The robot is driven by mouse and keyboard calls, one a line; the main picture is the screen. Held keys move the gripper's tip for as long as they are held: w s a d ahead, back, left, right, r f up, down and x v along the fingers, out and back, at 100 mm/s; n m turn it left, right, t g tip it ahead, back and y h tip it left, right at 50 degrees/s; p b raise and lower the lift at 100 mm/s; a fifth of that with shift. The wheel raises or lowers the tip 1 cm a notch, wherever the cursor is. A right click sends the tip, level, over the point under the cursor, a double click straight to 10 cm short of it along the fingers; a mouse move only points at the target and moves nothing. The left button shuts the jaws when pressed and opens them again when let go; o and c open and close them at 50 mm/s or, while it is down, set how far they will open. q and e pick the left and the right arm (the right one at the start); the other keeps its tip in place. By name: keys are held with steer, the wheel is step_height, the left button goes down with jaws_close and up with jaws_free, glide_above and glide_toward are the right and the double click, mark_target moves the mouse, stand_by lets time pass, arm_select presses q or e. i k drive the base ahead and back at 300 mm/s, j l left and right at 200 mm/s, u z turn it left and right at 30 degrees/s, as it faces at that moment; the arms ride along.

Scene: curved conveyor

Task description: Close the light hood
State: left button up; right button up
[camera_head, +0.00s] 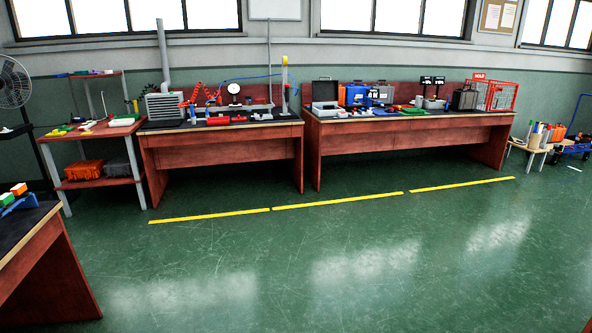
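I cannot make out a light hood for certain in the head view. A dark open-lidded case (325,104) stands on the left part of the right workbench (411,135), its lid upright; I cannot tell whether it is the hood. Neither of my grippers is in view, and no part of my arms shows.
The left workbench (222,143) holds a grey ribbed unit (164,107) and small tools. A shelf cart (100,183) stands left of it. A table corner (38,245) juts in at the left. Yellow floor lines (337,200) run before the benches. The green floor (340,270) is clear.

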mark_target(322, 91)
steer(key=i, duration=3.35)
steer(key=l+z, duration=0.05)
steer(key=l, duration=0.05)
